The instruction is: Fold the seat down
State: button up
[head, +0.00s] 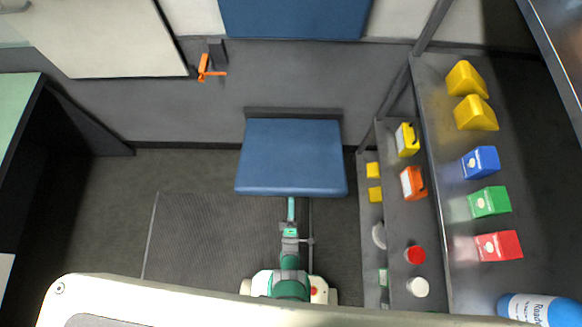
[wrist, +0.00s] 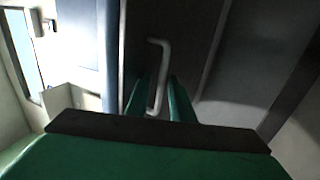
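The blue seat (head: 291,155) juts from the wall below a dark hinge bar (head: 293,112) in the head view. Its broad blue face shows, with a paler front edge; I cannot tell its exact tilt. My arm reaches up to that front edge, and my gripper is hidden there in the head view. In the wrist view my gripper (wrist: 160,100) has its two green fingers apart. A pale bent handle (wrist: 163,75) on a dark panel shows between and beyond the fingers. I cannot tell whether they touch it, or which part the panel is.
A blue back pad (head: 295,15) is on the wall above. Shelves (head: 435,190) with coloured boxes and bottles stand to the right. An orange lever (head: 207,72) is on the wall at upper left. Floor left of the seat (head: 190,225) is clear.

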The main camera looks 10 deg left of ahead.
jog(key=s, duration=1.1)
jog(key=shift+s+d, duration=0.3)
jog(key=shift+s, duration=0.1)
jog(key=s+d+r+m+g+h, duration=0.1)
jog(key=s+r+m+g, duration=0.2)
jog(key=r+m, duration=0.6)
jog(key=s+d+r+m+g, duration=0.1)
jog(key=s+r+m+g, duration=0.2)
jog(key=r+m, duration=0.7)
notch_tip(320, 180, up, 17)
jog(key=shift+s+d+r+h, duration=0.15)
jog(key=shift+s+d+h, duration=0.1)
jog(key=shift+s+h, duration=0.25)
jog(key=shift+s, duration=0.1)
dwell(1.2)
